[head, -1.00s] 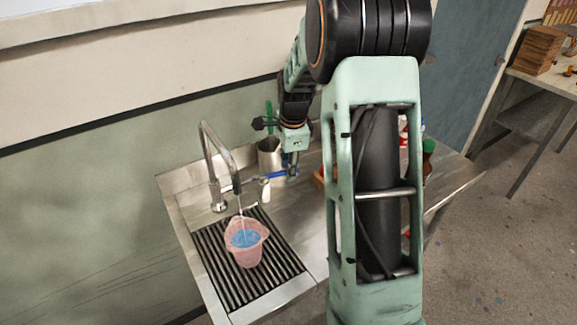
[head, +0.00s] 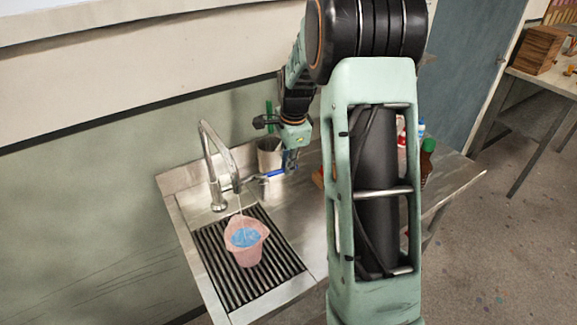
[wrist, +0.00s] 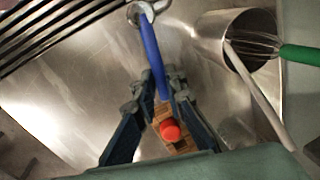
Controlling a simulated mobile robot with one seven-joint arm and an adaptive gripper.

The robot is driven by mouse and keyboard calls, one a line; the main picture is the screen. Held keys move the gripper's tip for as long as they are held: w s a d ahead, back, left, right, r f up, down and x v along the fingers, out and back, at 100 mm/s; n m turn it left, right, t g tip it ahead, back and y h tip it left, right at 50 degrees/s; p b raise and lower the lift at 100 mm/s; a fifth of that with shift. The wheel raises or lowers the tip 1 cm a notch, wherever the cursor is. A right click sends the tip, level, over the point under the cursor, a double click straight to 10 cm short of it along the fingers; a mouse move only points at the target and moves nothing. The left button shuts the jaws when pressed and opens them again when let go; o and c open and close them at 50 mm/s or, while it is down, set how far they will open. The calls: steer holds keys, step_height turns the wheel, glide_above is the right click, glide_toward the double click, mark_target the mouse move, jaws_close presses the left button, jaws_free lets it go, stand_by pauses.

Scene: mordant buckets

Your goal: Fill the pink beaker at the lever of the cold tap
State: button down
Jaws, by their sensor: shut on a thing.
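The pink beaker (head: 246,256) stands upright on the slatted drain grate, below the spout of the cold tap (head: 207,160). Blue liquid (head: 245,237) shows inside it, below the rim. A thin pale line runs from the spout toward the beaker; it is too faint to tell how strongly water flows. The tap's blue lever (head: 274,174) points right toward my gripper (head: 291,160). In the wrist view, my gripper (wrist: 158,88) is shut on the free end of the blue lever (wrist: 151,55), with a finger on each side.
A metal pot (head: 269,155) with a green-handled whisk (wrist: 260,42) stands close behind my gripper. A wooden piece with a red knob (wrist: 170,130) lies below the gripper. Bottles (head: 427,158) stand at the right, partly behind my arm. The dark drain grate (head: 220,262) surrounds the beaker.

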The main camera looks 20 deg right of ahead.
steer(key=shift+w+n, duration=0.25)
steer(key=shift+n, duration=0.15)
steer(key=c, duration=2)
jaws_free()
steer(key=shift+o, duration=0.2)
steer(key=shift+r, duration=0.1)
step_height(320, 180, up, 12)
steer(key=s, duration=0.2)
steer(key=shift+s+f, duration=0.2)
steer(key=shift+d, duration=0.1)
